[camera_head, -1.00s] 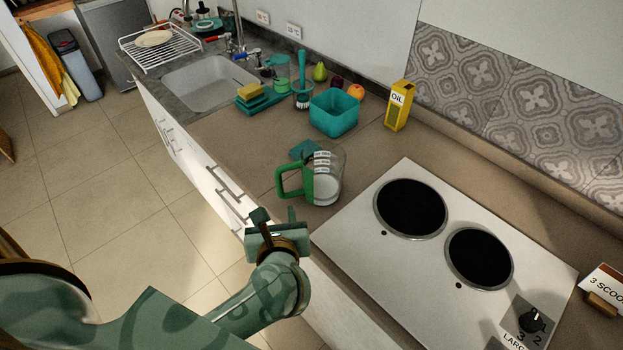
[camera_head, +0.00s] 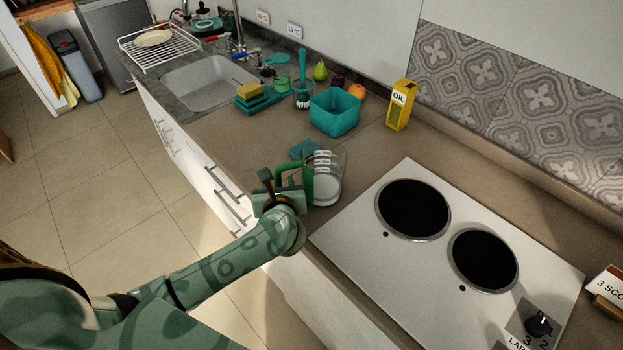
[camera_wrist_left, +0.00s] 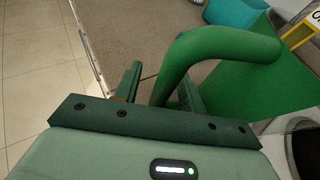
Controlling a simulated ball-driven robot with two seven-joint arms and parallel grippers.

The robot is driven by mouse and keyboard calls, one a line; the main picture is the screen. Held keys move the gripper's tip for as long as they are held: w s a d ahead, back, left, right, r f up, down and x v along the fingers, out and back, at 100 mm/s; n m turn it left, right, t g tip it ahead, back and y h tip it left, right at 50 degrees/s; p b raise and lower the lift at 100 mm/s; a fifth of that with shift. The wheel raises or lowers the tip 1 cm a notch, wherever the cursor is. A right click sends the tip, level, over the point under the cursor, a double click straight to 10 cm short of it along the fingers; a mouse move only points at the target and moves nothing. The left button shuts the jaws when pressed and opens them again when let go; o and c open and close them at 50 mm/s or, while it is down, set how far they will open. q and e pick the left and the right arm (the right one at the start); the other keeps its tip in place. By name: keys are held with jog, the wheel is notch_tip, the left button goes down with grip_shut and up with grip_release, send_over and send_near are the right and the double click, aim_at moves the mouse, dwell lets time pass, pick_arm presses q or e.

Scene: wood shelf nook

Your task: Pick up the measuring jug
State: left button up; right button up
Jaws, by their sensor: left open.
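The measuring jug (camera_head: 328,187) stands upright on the counter, left of the hob. It is clear, with a green handle and white labels. My left gripper (camera_head: 276,182) is at the handle side of the jug and partly covers the handle in the head view. In the left wrist view, the jug's green handle (camera_wrist_left: 215,42) arches up, with its near part between the two fingers of my left gripper (camera_wrist_left: 160,88). The fingers are open; whether either touches the handle cannot be told. My right gripper is not in view.
The hob (camera_head: 365,245) lies right of the jug. Behind the jug are a teal cloth (camera_head: 303,149), a teal tub (camera_head: 334,112) and a yellow oil can (camera_head: 400,105). The sink (camera_head: 205,85) is further back left. Bare counter (camera_head: 235,140) lies left of the jug.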

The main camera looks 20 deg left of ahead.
pick_arm(q)
jog(key=shift+c, duration=0.3)
grip_shut()
jog(key=shift+r, duration=0.15)
